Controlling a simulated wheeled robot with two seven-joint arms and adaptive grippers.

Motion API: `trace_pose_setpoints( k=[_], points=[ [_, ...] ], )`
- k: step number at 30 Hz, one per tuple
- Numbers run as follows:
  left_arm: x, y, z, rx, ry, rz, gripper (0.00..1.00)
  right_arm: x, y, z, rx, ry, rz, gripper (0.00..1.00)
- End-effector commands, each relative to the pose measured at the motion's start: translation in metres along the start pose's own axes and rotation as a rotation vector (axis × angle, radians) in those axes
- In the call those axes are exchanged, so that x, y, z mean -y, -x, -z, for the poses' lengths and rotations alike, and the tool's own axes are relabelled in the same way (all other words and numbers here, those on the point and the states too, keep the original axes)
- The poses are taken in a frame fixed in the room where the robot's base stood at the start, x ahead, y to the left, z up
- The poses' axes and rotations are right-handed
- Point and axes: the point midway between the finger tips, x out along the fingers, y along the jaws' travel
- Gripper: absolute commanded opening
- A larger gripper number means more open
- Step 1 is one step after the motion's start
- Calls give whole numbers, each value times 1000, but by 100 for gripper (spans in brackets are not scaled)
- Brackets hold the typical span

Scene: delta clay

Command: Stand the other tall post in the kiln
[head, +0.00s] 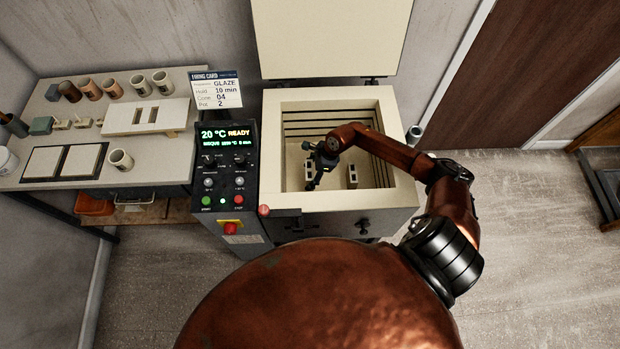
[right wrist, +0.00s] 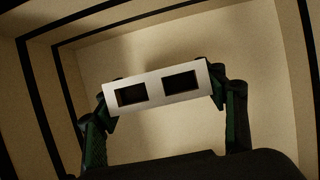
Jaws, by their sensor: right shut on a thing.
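The kiln (head: 400,190) stands open with its lid raised. My right gripper (head: 314,178) reaches down inside the chamber, left of its middle. It is shut on a pale post (right wrist: 158,88), whose end with two rectangular openings faces the camera in the right wrist view. The fingers (right wrist: 160,100) press on the two short sides of that end. Another pale post (head: 352,174) stands on the kiln floor, right of the gripper. Whether the held post touches the floor cannot be told. My left gripper is out of view.
The kiln walls are close around my right arm. A control panel (head: 226,165) and firing card (head: 215,90) are at the kiln's left. The table (head: 75,185) holds several cups, a slotted pale slab (head: 120,119) and a framed two-tile board (head: 45,161).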

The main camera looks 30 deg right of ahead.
Motion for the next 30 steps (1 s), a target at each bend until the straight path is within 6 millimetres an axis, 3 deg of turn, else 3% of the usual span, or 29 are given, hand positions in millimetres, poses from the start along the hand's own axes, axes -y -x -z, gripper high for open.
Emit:
trace_pose_setpoints(
  k=[7,18,19,26,30],
  points=[
    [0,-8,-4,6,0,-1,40,-1,-31,12,2,-2,-2,33],
    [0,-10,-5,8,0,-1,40,0,-34,14,0,0,-1,33],
    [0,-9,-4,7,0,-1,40,-1,-34,14,0,0,-1,66],
    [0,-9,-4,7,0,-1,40,-1,-33,14,0,0,-1,82],
    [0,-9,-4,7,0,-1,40,-1,-33,14,0,0,-1,82]
  ],
)
